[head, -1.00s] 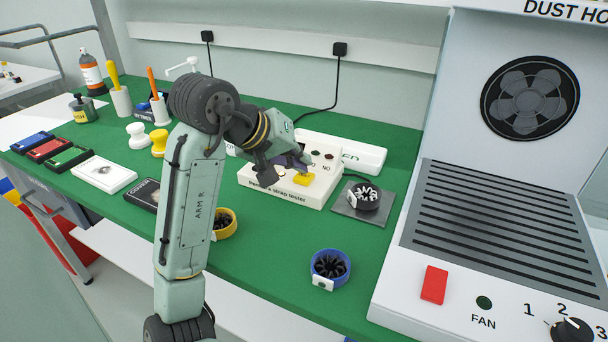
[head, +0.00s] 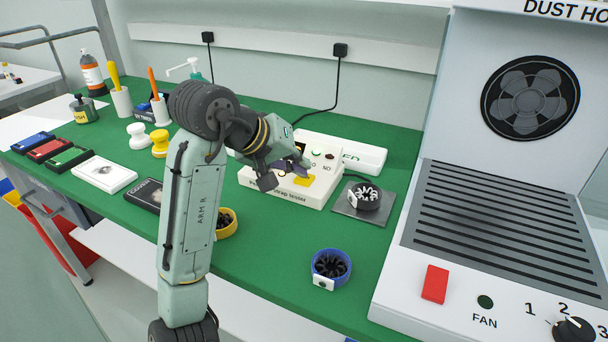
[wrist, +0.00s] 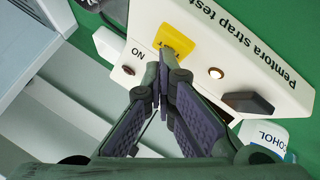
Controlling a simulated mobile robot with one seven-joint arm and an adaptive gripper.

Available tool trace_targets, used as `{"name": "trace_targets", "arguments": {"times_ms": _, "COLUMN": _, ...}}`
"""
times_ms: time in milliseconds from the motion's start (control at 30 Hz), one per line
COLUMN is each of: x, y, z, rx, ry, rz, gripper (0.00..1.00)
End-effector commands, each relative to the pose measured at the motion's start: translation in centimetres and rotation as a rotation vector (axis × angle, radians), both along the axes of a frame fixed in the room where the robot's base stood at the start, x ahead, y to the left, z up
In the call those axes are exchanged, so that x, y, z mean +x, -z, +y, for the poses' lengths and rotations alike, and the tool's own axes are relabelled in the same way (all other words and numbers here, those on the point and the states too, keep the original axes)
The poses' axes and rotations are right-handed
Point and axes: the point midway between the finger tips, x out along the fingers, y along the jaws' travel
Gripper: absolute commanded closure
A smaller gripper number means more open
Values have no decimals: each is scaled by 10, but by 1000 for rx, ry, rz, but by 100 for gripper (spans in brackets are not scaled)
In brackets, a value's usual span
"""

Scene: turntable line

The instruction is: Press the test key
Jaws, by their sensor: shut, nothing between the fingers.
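The white strap tester (head: 285,190) stands on the green bench in the head view. Its yellow test key (head: 305,180) is on the top near the right end. In the wrist view the key (wrist: 174,40) is just beyond my fingertips, and its lettering is partly covered. My gripper (head: 304,164) is shut and empty above the tester, close to the key. In the wrist view my gripper (wrist: 163,80) points at the key's near edge; I cannot tell whether it touches. A small green lamp (head: 317,153) shows behind the gripper, with a dark red one (head: 329,156) beside it.
A black strap ring on a grey mat (head: 367,195) is right of the tester. A blue ring (head: 330,268) and a yellow ring (head: 226,222) lie nearer the front. The dust hood (head: 500,190) closes off the right. Green bench between the rings is clear.

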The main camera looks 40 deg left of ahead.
Motion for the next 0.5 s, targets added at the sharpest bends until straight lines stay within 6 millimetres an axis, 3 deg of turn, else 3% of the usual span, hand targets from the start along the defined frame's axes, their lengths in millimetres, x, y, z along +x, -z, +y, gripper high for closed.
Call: {"name": "trace_targets", "arguments": {"times_ms": 500, "x": 4, "y": 1, "z": -3, "rx": -7, "ry": 8, "rz": 6, "gripper": 100}}
